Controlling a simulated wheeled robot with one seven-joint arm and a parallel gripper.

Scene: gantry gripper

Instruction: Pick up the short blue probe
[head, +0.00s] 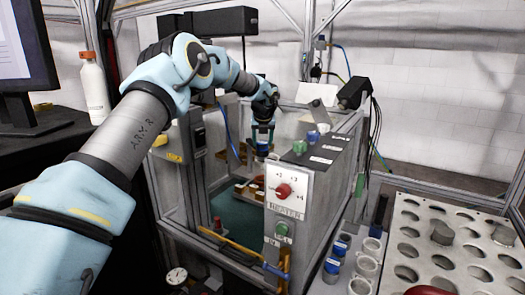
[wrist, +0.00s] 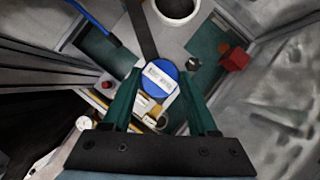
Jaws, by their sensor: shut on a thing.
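My gripper (head: 262,133) hangs down over the open top of the grey machine in the head view. Its two green fingers also show in the wrist view (wrist: 161,82). They are closed on the short blue probe (wrist: 156,88), which has a round blue top with a white label. A small part of the blue probe (head: 262,149) shows below the fingers in the head view. The probe's lower end is hidden in both views.
The machine's walls (head: 315,190) stand close around my gripper, with a red knob (head: 284,190) on the front. Blue-capped items (head: 332,266) stand in holders at the right, beside a metal rack (head: 470,262) with round holes. A white bottle (head: 93,88) stands at the left.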

